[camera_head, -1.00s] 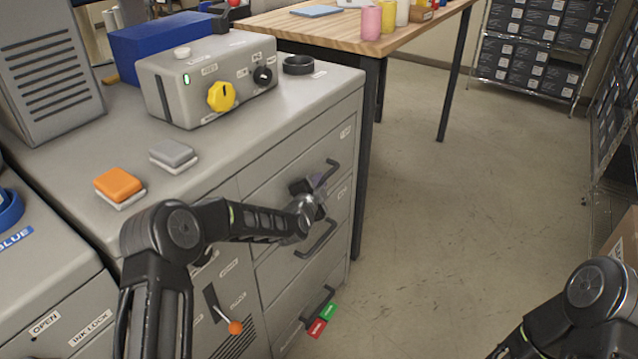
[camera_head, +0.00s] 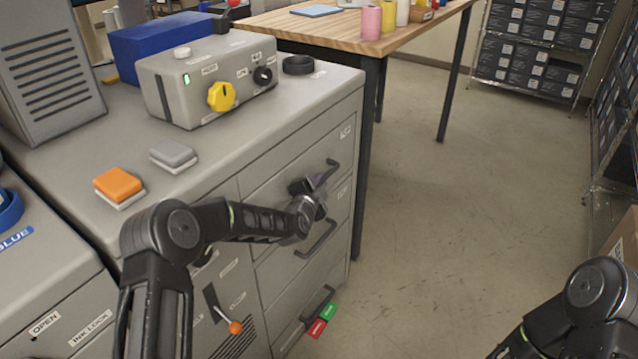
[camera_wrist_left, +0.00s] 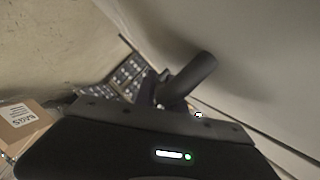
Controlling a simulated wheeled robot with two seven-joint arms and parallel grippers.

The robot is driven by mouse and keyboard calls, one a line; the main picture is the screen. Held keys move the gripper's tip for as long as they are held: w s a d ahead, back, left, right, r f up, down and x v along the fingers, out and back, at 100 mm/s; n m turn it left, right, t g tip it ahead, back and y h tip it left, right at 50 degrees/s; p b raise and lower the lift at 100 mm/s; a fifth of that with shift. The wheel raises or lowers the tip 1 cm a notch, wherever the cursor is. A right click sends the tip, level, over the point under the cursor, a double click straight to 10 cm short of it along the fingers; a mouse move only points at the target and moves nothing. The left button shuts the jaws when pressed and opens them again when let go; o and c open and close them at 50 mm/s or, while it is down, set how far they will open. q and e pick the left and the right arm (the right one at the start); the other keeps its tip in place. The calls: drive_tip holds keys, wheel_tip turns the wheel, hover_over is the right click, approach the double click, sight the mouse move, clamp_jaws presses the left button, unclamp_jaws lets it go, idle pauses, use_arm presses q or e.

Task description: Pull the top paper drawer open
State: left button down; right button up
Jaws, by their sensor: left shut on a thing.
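The top paper drawer (camera_head: 290,166) is in the upper front of the grey cabinet and looks flush with it. Its dark bar handle (camera_head: 331,170) is partly hidden by my left gripper (camera_head: 318,186). The gripper is shut on this handle. In the left wrist view the handle (camera_wrist_left: 190,78) stands out from the pale drawer front, just past the gripper body; the fingertips are hard to make out there. My right arm shows at the lower right of the head view, but its gripper is out of frame.
Two more drawers with handles (camera_head: 318,240) lie below. An orange-tipped lever (camera_head: 235,327) is on the cabinet front. Buttons and a control box (camera_head: 210,80) stand on top. A wooden table (camera_head: 345,28) is behind. The floor (camera_head: 460,200) right of the cabinet is clear.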

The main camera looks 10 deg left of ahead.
use_arm(q)
drive_tip(key=shift+d, duration=0.15)
drive_tip(key=s+d, duration=0.4)
drive_tip(key=d, duration=0.6)
drive_tip(key=s+d, duration=0.5)
drive_tip(key=d, duration=0.6)
drive_tip(key=s+d, duration=0.4)
drive_tip(key=d, duration=0.7)
drive_tip(key=shift+s, duration=0.15)
drive_tip(key=c, duration=1.4)
unclamp_jaws()
drive_tip(key=shift+c, duration=0.2)
drive_tip(key=shift+o, duration=0.2)
drive_tip(key=v, duration=0.7)
drive_tip(key=shift+s, duration=0.35)
